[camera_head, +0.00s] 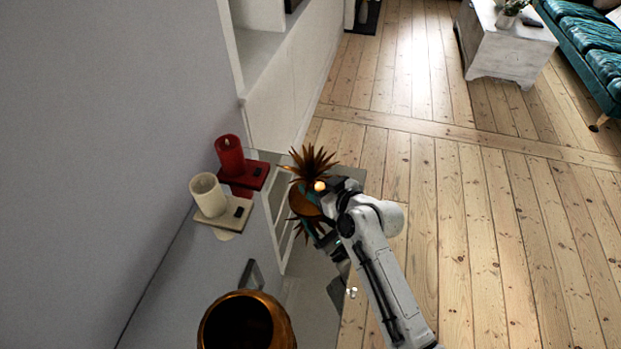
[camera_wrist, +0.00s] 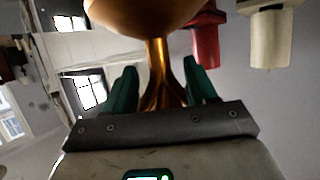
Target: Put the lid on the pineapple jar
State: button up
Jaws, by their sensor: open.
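The copper pineapple jar (camera_head: 248,322) stands open-topped at the bottom of the head view, its dark inside showing. The lid is a copper dome with a crown of brown leaves (camera_head: 312,163), upright on the glossy surface farther back. In the wrist view, which is upside down, the lid's dome (camera_wrist: 142,14) is at the top and its narrow stem runs down to the flared leaves. My gripper (camera_wrist: 160,68) is open, with its teal fingers on either side of the stem and leaves. Gaps show beside the stem. In the head view my wrist partly hides the lid.
A red candle (camera_head: 230,155) and a cream candle (camera_head: 207,194) stand on small bases by the wall, left of the lid. The glossy top (camera_head: 312,312) between lid and jar looks mostly clear. Open wooden floor (camera_head: 480,220) lies to the right.

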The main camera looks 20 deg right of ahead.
jog(key=shift+w+a+f, duration=0.15)
jog(key=shift+w+f, duration=0.05)
jog(key=shift+w, duration=0.3)
jog(key=shift+c, duration=0.3)
grip_shut()
